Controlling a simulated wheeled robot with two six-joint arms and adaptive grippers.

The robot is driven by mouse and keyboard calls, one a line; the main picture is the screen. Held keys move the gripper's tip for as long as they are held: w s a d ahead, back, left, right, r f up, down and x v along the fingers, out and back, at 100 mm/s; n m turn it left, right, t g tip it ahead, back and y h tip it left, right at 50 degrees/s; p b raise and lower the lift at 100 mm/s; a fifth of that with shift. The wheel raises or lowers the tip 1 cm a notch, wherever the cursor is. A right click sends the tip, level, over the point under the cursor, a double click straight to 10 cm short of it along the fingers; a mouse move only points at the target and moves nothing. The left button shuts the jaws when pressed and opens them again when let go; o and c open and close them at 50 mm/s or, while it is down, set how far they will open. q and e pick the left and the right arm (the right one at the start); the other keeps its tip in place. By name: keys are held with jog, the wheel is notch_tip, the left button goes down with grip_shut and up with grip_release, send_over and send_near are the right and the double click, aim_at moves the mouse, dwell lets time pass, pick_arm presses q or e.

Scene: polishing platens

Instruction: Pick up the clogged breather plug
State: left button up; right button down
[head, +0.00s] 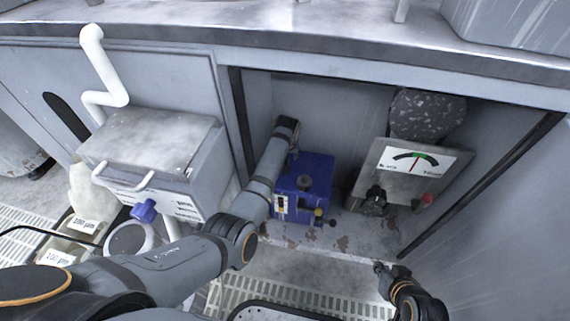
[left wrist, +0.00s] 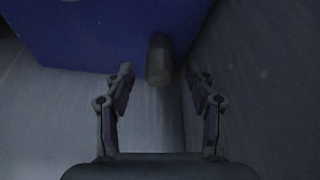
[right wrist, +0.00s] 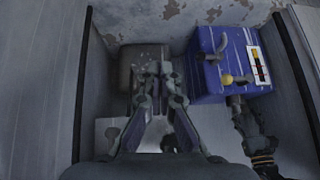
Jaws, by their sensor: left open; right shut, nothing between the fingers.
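The blue box (head: 319,172) stands on the cabinet floor. In the left wrist view, a short dull grey-brown cylinder, seemingly the breather plug (left wrist: 159,62), sticks out from the blue box (left wrist: 90,35). My left gripper (left wrist: 160,78) is open, with its fingertips on either side of the plug; whether they touch it is unclear. In the head view, my left arm reaches behind the box's left side and hides that plug. My right gripper (head: 382,270) is shut and empty, in front of the cabinet opening. The right wrist view shows its closed fingers (right wrist: 160,72) and the box (right wrist: 225,70).
A grey gauge box (head: 415,160) with a dial and a red knob stands right of the blue box. A dark speckled round piece (head: 427,114) is behind it. The cabinet's side walls and top edge (head: 400,75) bound the space. A grey unit (head: 155,150) stands left.

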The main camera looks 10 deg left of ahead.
pick_arm(q)
jog(key=shift+w+f+b, duration=0.2)
jog(key=shift+f+b, duration=0.35)
jog(key=shift+b, duration=0.1)
jog(key=c, duration=1)
pick_arm(e)
jog(key=w+r+t, duration=0.3)
jog(key=w, duration=0.2)
jog(key=shift+r+t, duration=0.3)
jog(key=shift+r, duration=0.1)
pick_arm(q)
jog(key=shift+c, duration=0.2)
pick_arm(e)
jog(key=shift+d, duration=0.1)
pick_arm(q)
jog(key=shift+r, duration=0.15)
pick_arm(e)
jog(key=shift+s, duration=0.1)
